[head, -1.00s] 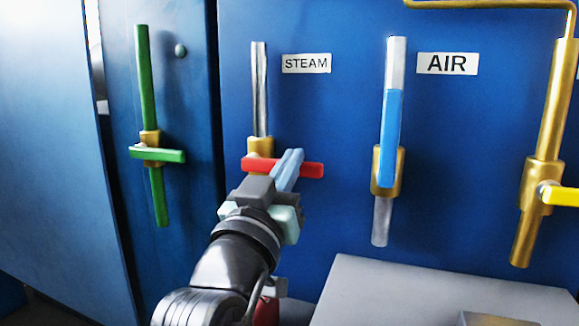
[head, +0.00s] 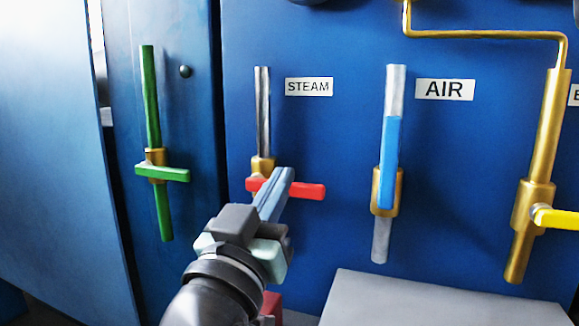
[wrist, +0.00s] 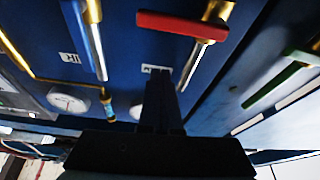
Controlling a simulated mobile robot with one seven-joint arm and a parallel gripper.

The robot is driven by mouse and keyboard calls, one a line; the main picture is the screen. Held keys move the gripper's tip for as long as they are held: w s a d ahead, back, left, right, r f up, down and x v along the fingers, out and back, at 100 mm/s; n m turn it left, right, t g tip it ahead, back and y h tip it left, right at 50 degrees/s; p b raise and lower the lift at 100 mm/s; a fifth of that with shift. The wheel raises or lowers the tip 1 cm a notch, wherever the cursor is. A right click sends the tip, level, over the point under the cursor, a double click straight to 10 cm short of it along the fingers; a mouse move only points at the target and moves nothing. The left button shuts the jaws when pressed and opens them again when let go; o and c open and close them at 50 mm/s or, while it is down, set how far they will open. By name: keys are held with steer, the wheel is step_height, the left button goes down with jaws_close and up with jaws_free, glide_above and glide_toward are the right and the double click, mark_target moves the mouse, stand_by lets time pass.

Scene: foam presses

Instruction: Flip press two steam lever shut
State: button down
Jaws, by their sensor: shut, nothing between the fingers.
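The steam lever is a red bar (head: 306,190), lying level across the upright steam pipe (head: 262,112) under the STEAM label (head: 309,87). Its brass valve body (head: 262,165) sits at its left end. My gripper (head: 280,180) is shut and empty, its fingers in front of the middle of the bar and hiding part of it. In the wrist view the red bar (wrist: 182,25) shows above the shut fingertips (wrist: 161,74), with a visible gap in the picture. I cannot tell whether the fingers touch the bar.
A green lever (head: 163,173) is on the panel at left. The blue air lever (head: 389,160) lies along its pipe at right. A yellow lever (head: 556,217) sits on a brass pipe at far right. A grey box top (head: 430,300) juts out at lower right.

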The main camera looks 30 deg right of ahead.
steer(key=shift+v, duration=2.1)
steer(key=shift+w+a, duration=0.1)
steer(key=s+a+r+n+t+y+p, duration=0.1)
steer(key=s+a+r+n+t+y, duration=0.35)
steer(key=a+r+t+y, duration=0.35)
steer(key=s+a+r+n+t+y, duration=0.3)
steer(key=a+r+n+t+y, duration=0.2)
steer(key=a+r+y, duration=0.4)
step_height(320, 180, up, 22)
steer(key=p, duration=2.3)
steer(key=shift+w+a+p, duration=0.3)
steer(key=shift+w+a, duration=0.15)
steer(key=shift+a, duration=0.05)
steer(key=shift+f+m, duration=0.1)
steer(key=shift+m, duration=0.15)
